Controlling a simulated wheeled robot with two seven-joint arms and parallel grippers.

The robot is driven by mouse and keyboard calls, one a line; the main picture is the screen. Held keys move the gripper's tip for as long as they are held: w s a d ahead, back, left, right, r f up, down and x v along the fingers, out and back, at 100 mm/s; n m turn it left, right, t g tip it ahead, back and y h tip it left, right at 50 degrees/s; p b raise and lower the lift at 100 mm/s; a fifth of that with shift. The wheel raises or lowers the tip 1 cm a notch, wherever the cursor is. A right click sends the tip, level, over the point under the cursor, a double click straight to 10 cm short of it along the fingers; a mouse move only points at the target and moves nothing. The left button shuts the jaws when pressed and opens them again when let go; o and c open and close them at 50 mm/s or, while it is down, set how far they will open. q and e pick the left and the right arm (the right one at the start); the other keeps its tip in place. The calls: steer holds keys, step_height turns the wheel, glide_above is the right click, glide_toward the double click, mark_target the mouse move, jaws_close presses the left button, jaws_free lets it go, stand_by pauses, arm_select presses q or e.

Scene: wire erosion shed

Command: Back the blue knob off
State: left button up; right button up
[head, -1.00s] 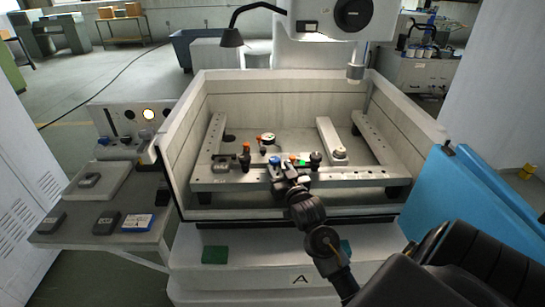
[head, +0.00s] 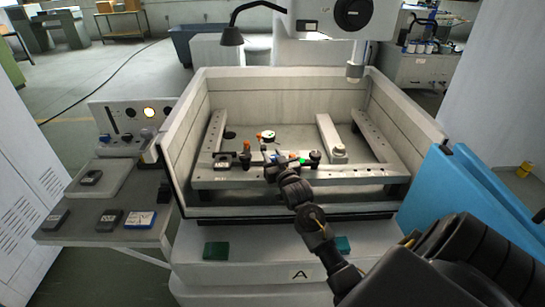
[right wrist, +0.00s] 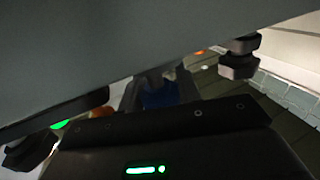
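The blue knob (right wrist: 160,95) shows in the right wrist view between the two grey fingers of my right gripper (right wrist: 158,90). The frames do not show whether the fingers press on it. In the head view the right gripper (head: 272,163) is at the front rail of the machine tank, and it hides most of the knob. My left gripper is not in view.
An orange-topped post (head: 246,155) stands left on the front rail (head: 225,181). Tank walls (head: 178,160) surround the rails. A machine head (head: 340,18) hangs above.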

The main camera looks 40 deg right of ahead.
steer(key=shift+m+h, duration=0.3)
steer(key=shift+h, duration=0.1)
steer(key=shift+d+m+g+h, duration=0.1)
steer(key=shift+m+g+h, duration=0.2)
steer(key=shift+g+h, duration=0.15)
steer(key=o, duration=0.7)
steer(key=shift+s+f, duration=0.1)
steer(key=shift+s, duration=0.05)
steer(key=b+v, duration=0.2)
steer(key=v, duration=0.8)
steer(key=shift+s+a, duration=0.2)
steer(key=shift+s, duration=0.05)
